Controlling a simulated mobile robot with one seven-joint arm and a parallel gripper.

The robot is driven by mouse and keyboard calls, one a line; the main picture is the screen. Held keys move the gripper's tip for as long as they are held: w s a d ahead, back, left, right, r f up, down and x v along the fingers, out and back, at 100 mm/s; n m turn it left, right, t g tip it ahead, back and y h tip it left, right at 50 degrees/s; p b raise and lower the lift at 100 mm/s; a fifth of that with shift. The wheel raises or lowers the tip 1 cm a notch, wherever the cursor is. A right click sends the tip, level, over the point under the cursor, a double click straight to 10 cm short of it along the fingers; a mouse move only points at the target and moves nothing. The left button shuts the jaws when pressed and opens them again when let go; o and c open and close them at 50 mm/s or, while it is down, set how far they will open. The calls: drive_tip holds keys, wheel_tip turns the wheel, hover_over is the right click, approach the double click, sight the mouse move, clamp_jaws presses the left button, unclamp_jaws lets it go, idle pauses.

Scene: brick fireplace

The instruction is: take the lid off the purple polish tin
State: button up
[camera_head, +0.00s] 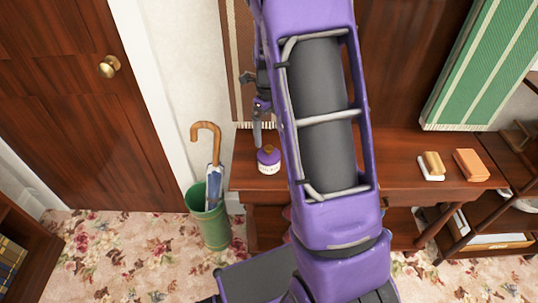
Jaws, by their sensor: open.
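The purple polish tin (269,167) stands upright near the left end of the wooden table, with a pale band around its side and a dark purple top. My gripper (258,140) points down just above the tin, slightly to its left in the picture. It is open and nothing shows between its fingers. I cannot tell whether a fingertip touches the lid. My own purple arm hides the middle of the table just right of the tin.
A brush (432,165) and an orange block (471,164) lie on the table's (397,147) right part. A green stand (209,219) with an umbrella (213,160) is left of the table. A green striped cloth (478,70) hangs behind, right.

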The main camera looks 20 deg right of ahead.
sight(269, 148)
drive_tip(key=shift+a+f+b, duration=0.1)
drive_tip(key=shift+f+b, duration=0.35)
drive_tip(key=shift+f, duration=3.1)
drive_tip(key=c, duration=1)
